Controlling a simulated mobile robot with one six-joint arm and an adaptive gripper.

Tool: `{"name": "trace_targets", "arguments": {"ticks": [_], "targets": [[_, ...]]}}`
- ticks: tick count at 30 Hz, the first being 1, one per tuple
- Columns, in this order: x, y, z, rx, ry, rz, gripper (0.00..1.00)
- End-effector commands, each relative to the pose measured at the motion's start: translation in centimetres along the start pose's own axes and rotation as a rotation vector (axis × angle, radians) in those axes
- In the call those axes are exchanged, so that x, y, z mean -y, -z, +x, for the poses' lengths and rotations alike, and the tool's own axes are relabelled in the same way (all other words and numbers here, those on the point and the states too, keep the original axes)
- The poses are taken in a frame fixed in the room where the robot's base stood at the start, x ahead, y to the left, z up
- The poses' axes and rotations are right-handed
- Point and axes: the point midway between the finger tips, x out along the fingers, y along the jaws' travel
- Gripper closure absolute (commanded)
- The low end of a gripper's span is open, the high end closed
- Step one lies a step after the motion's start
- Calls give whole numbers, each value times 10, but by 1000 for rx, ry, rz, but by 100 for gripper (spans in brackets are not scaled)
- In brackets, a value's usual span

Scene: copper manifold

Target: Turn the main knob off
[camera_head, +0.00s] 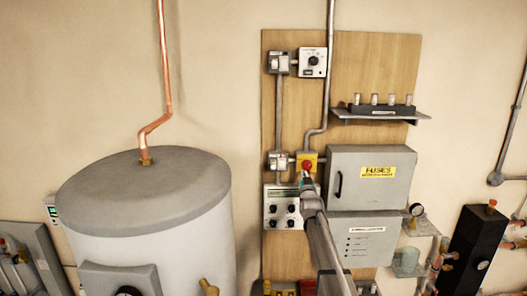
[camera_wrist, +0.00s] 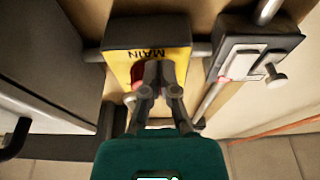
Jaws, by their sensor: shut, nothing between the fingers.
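The main switch is a yellow plate with a red knob on the wooden board, in the middle of the head view (camera_head: 307,161). In the wrist view its yellow plate (camera_wrist: 122,62) reads "MAIN", upside down. The red knob (camera_wrist: 134,77) is mostly hidden behind my fingers, so its setting cannot be read. My gripper (camera_wrist: 159,75) is shut, with nothing between its fingers. Its tips are in front of the knob; whether they touch it I cannot tell. In the head view my gripper (camera_head: 308,182) reaches up from below to the switch.
A grey switch box with a lever (camera_wrist: 258,58) sits close beside the main switch. The grey fuse box (camera_head: 345,155) stands out to its right. A panel with several knobs (camera_head: 283,210) is below left. A shelf (camera_head: 380,115) juts out above right. A large tank (camera_head: 140,220) stands left.

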Motion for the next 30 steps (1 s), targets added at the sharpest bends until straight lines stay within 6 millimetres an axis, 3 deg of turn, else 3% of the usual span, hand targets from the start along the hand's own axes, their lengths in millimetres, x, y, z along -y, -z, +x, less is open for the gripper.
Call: {"name": "trace_targets", "arguments": {"ticks": [30], "targets": [[-9,-1,0,-1,0,1,100]]}}
